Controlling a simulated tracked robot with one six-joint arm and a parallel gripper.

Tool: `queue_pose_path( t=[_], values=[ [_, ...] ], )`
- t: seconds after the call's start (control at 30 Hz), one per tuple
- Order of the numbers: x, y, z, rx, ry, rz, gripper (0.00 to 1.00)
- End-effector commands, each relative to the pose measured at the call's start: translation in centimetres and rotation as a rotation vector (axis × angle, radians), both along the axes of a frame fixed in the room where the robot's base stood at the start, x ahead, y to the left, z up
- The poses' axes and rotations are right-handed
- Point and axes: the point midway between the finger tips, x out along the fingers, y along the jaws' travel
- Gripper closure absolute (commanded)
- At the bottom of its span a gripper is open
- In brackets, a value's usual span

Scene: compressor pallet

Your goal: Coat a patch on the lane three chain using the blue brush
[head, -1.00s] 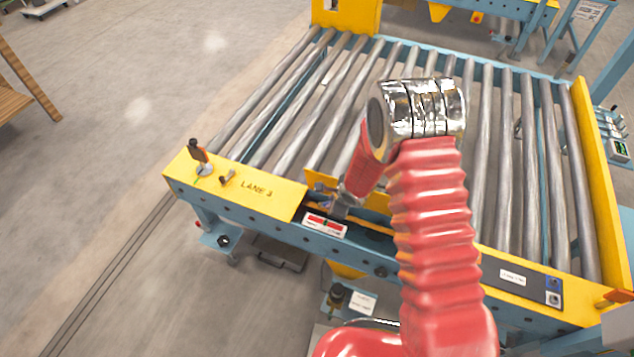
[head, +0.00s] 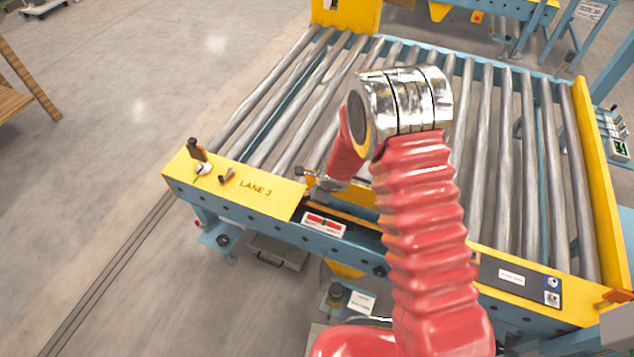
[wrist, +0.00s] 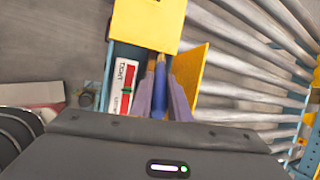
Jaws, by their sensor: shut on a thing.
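My gripper (head: 318,181) is beside the right end of the yellow LANE 3 cover (head: 245,183), above the opening in the conveyor's front side. In the wrist view its two fingers (wrist: 160,100) are closed on a slim blue thing, which looks like the blue brush (wrist: 160,82). Its far end looks orange-brown and points toward the opening. The lane three chain is not clearly visible; the opening is dark and partly covered by the fingers and brush. I cannot tell whether the brush touches anything.
A dark-handled tool (head: 197,153) stands upright on the cover, near a small dark fitting (head: 227,177). Rollers (head: 300,105) lie behind.

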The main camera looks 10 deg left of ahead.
Motion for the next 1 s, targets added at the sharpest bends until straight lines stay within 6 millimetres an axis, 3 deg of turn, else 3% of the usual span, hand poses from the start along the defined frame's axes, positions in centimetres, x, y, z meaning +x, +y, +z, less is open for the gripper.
queue_pose_path(
  t=[0.5, 1.0],
  values=[
    [0.4, -0.7, 3.3, 0.000, -0.001, -0.012, 1.00],
    [0.4, -0.8, 3.6, -0.001, -0.001, -0.016, 1.00]
  ],
)
